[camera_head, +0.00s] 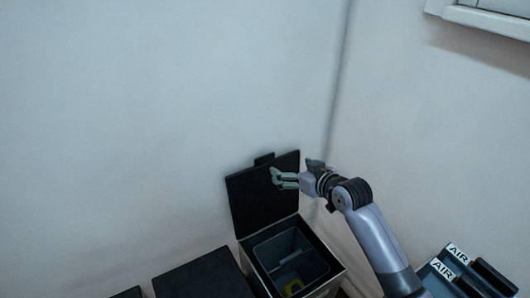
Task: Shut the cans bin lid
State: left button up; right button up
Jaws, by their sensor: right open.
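A box-shaped bin (331,281) stands in the lower middle against the wall, with a dark inner bucket (262,249). Its black lid (250,200) stands upright, hinged open at the back, with a small tab on its top edge. No label shows on this bin, so I cannot tell from the picture that it is the cans bin. My right gripper (273,178) is open and empty, in front of the upper right part of the raised lid. I cannot tell whether it touches the lid. My left gripper is out of view.
A second black lid (203,276) lies flat just left of the open bin. At the lower right are dark units with "AIR" labels (457,254). White walls meet in a corner behind the bin.

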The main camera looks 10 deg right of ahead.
aim_at(265, 156)
jog(key=b+x, duration=0.2)
jog(key=x, duration=1.3)
jog(key=shift+w+a+f, duration=0.2)
jog(key=shift+w+f, duration=0.05)
jog(key=shift+c, duration=0.6)
